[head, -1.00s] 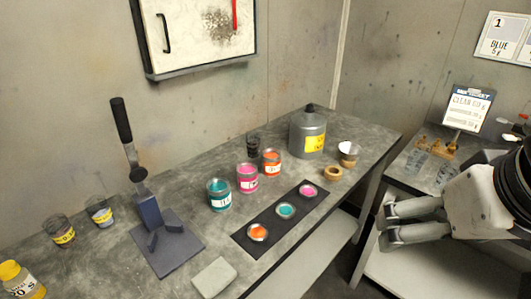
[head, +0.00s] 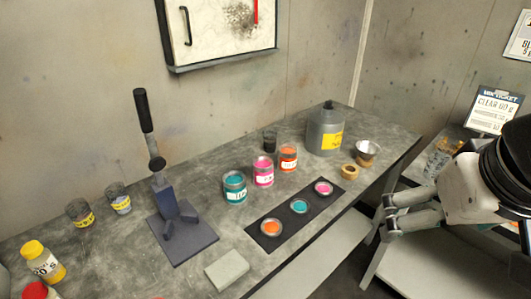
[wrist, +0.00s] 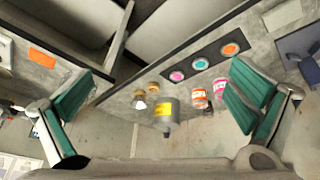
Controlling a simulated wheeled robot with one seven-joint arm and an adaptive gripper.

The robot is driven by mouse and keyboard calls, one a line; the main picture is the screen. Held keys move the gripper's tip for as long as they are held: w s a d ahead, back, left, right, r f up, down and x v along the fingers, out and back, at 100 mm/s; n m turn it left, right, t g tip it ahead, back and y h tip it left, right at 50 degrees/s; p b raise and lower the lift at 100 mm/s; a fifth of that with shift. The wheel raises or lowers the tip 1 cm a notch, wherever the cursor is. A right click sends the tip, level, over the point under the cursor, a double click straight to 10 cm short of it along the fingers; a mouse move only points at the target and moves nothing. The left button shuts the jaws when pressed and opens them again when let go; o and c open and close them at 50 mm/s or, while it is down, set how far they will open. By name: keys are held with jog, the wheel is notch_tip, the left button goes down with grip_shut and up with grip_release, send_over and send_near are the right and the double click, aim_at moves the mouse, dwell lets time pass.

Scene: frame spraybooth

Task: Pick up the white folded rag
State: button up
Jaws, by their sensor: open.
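A pale grey-white flat block, which looks like the folded rag (head: 227,269), lies at the front edge of the grey workbench (head: 110,250), in front of the press stand. It also shows at the top right of the wrist view (wrist: 282,15). My gripper (head: 392,217) is open and empty at the right of the head view, past the bench's front edge and well right of the rag. In the wrist view its two green-padded fingers (wrist: 160,75) are spread wide with nothing between the pads.
A dark press stand (head: 182,235) stands behind the rag. A black strip (head: 285,233) with three small paint lids lies right of it. Paint cans, a grey solvent can (head: 325,132) and a funnel stand farther back. A yellow-capped bottle (head: 43,260) is at left.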

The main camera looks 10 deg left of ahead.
jog(key=w+a+f+n, duration=0.3)
jog(key=w+a, duration=0.3)
jog(key=a, duration=0.1)
jog(key=n+g+y, duration=0.2)
jog(key=n+g, duration=0.2)
jog(key=n, duration=0.2)
send_near(227, 267)
notch_tip(227, 267, down, 4)
jog(key=shift+s+a+r+b, duration=0.1)
jog(key=shift+a+r+b, duration=0.1)
jog(key=shift+b, duration=0.4)
jog(key=shift+w+a+f, duration=0.15)
jog(key=shift+f, duration=0.7)
jog(key=shift+w+a+f, duration=0.1)
jog(key=shift+a+f, duration=0.05)
jog(key=shift+f, duration=0.75)
jog(key=shift+w+a+f, duration=0.15)
jog(key=shift+f, duration=0.7)
jog(key=c, duration=1.1)
jog(key=shift+o, duration=0.2)
